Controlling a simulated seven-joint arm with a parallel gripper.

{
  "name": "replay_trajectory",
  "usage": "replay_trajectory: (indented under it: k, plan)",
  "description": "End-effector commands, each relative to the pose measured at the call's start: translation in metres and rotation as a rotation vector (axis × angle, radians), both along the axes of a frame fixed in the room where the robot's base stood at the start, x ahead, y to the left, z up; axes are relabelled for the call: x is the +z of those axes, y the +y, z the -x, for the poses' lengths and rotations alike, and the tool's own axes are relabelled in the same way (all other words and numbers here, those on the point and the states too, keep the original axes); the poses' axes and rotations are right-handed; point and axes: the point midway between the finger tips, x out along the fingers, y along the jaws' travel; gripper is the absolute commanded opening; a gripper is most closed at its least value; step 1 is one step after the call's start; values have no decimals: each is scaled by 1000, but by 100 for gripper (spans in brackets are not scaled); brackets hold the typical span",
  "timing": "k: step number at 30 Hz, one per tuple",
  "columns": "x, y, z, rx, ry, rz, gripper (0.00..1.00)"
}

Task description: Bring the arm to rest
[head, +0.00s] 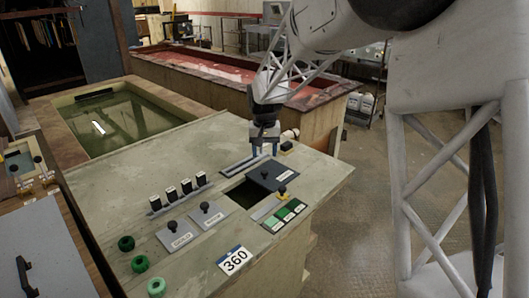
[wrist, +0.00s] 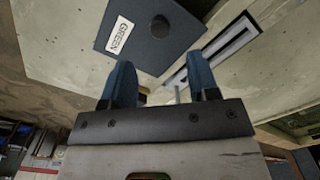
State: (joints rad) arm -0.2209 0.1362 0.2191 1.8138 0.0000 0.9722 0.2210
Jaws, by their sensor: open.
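My gripper (head: 264,152) is above the far right part of the pale bench top (head: 120,190), fingers pointing down. In the wrist view its two blue fingers (wrist: 162,82) stand apart with nothing held between them.
A dark opening (head: 240,196) is beside the plate. Green swatches (head: 284,215), two knobbed grey plates (head: 180,235), a rack of black-and-white cylinders (head: 178,196), green rings (head: 140,263) and a 360 sign (head: 235,260) occupy the bench. A water-filled basin (head: 120,125) lies behind.

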Motion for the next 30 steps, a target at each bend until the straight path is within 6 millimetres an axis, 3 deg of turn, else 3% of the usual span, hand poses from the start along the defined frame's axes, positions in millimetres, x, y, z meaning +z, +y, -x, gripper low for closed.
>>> replay_trajectory:
  k: [8, 14, 30]
  plan:
    - [3, -3, 4, -1, -3, -1, 55]
    - [18, -16, 24, -2, -16, -3, 55]
    - [75, -79, 139, -8, -79, -9, 55]
